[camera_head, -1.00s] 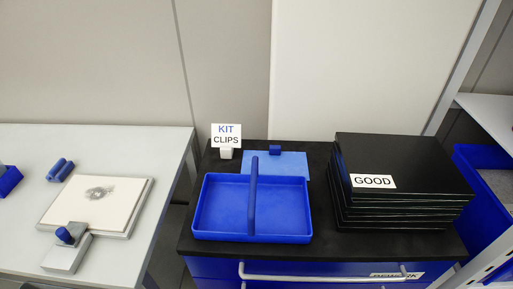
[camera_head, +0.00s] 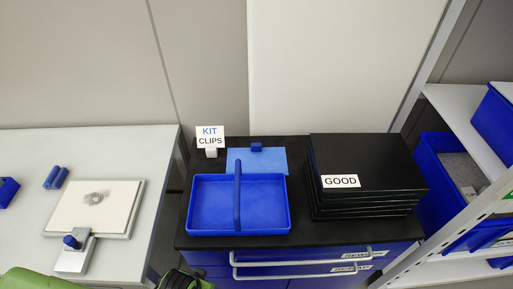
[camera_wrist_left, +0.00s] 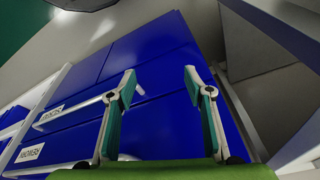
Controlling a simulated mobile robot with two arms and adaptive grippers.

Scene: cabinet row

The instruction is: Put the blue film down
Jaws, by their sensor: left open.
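A light blue sheet (camera_head: 272,158), which looks like the blue film, lies flat on the black cabinet top (camera_head: 300,232). A small dark blue block (camera_head: 256,147) sits on its far edge. The blue tray (camera_head: 262,218) with a central handle stands in front and hides part of the sheet. In the left wrist view my left gripper (camera_wrist_left: 160,87) is open and empty, in front of blue drawer fronts (camera_wrist_left: 160,62). The film does not show there. In the head view only my green arm and a dark part show at the bottom left. My right gripper is not in view.
A black stack (camera_head: 365,165) labelled GOOD stands right of the tray. A KIT CLIPS sign (camera_head: 210,137) stands at the back left. The grey table (camera_head: 150,160) at left holds a framed white sheet (camera_head: 95,205) with a sketch. Shelves with blue bins (camera_head: 435,160) stand at right.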

